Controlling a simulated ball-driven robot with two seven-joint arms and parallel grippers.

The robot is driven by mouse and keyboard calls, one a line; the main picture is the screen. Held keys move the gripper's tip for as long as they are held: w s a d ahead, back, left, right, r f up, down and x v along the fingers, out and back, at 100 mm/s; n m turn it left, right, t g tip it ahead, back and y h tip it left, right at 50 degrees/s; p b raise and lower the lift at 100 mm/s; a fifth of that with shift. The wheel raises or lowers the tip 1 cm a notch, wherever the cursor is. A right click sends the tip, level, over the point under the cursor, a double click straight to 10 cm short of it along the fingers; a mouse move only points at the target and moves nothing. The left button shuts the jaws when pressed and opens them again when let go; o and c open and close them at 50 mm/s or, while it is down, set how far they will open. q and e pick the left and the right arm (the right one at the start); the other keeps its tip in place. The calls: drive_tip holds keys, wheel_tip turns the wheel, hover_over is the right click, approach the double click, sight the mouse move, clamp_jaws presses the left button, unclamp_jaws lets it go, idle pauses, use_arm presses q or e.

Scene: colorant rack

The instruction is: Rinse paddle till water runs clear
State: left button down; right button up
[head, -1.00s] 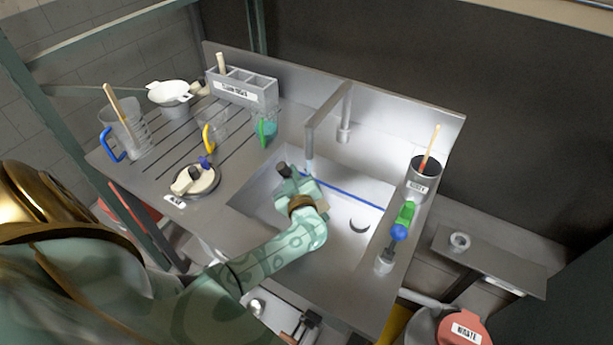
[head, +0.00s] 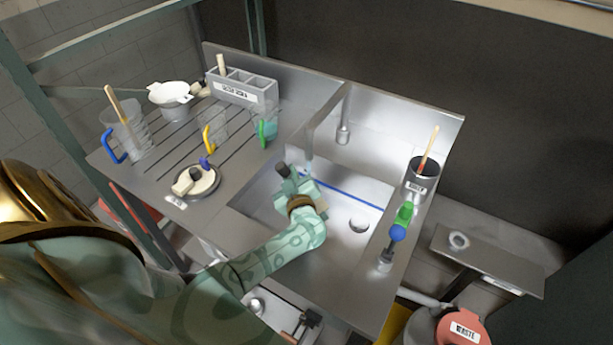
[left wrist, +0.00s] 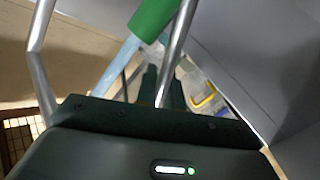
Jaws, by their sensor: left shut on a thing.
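My right gripper is not in view.
The drainboard at left holds beakers with blue, yellow (head: 208,138) and green handles, a round dish (head: 198,182) and a divided rack (head: 243,88). A red-lidded waste bin (head: 465,328) is lower right.

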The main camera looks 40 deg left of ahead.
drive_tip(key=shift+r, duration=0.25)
drive_tip(key=shift+p, duration=0.3)
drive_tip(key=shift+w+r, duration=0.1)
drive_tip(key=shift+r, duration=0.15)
idle(0.4)
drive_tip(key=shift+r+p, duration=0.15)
drive_tip(key=shift+p, duration=0.2)
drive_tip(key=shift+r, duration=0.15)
idle(0.5)
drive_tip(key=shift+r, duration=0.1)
